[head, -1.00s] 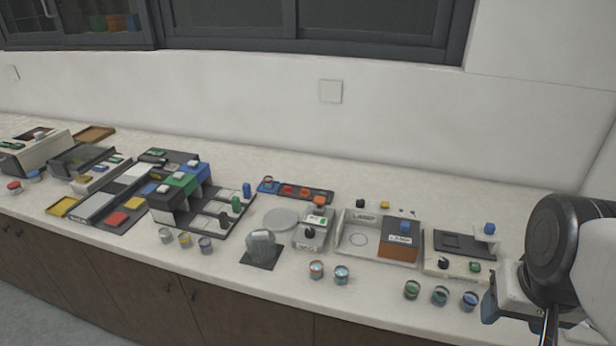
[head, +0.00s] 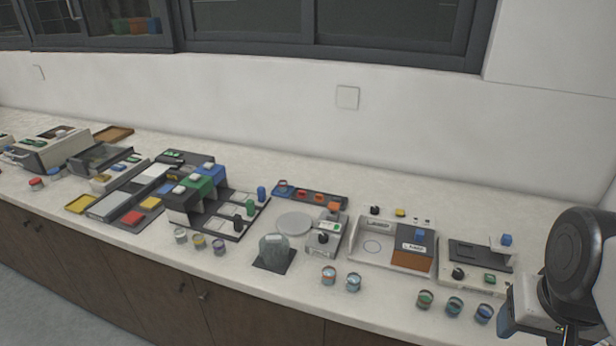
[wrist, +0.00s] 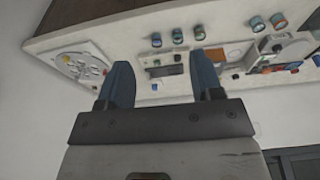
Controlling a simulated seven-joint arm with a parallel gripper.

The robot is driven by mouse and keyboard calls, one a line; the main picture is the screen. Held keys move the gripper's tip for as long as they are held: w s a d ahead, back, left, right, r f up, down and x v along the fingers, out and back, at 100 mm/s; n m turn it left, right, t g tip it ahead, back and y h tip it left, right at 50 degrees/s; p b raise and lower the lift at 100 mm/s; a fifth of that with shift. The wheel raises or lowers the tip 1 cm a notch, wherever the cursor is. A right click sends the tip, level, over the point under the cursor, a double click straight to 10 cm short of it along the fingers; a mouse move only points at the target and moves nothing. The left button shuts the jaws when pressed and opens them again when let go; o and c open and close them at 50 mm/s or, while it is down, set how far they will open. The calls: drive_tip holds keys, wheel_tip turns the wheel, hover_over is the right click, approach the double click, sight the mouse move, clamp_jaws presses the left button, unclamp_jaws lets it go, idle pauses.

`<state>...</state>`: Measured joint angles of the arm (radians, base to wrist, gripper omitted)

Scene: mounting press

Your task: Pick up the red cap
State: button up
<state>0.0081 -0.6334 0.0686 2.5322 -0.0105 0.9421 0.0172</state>
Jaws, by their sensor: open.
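A small red-topped round piece (head: 36,184) stands near the front edge of the counter at the far left of the head view. It looks like the red cap, but it is too small to be sure. A blue-topped piece (head: 54,173) is beside it. My gripper is open and empty in the wrist view (wrist: 162,82), its two blue-grey fingers apart. My arm is at the far right of the head view, far from the red piece. I cannot make out the red piece in the wrist view.
A dark-framed window (head: 390,35) is above.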

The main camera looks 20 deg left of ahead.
drive_tip(key=shift+c, duration=0.4)
drive_tip(key=c, duration=0.5)
